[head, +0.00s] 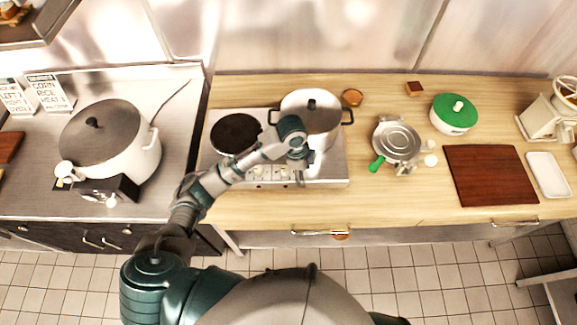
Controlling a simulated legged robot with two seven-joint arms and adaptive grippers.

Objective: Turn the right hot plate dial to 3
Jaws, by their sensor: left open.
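The two-burner hot plate (222,168) stands on the wooden counter. Its left burner (235,134) is dark and bare. A steel pot (325,118) with a lid and dark handles stands on its right side. The front panel (270,173) has small pale controls, too small to read a setting. My left gripper (301,180) is open and points down at the hot plate's front, right of the visible controls. It and my forearm cover part of the front and the pot. I cannot tell whether it touches a dial. My right gripper is out of view.
A large white cooker (145,158) stands on the left steel counter. Bare counter (240,92) lies behind the hot plate.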

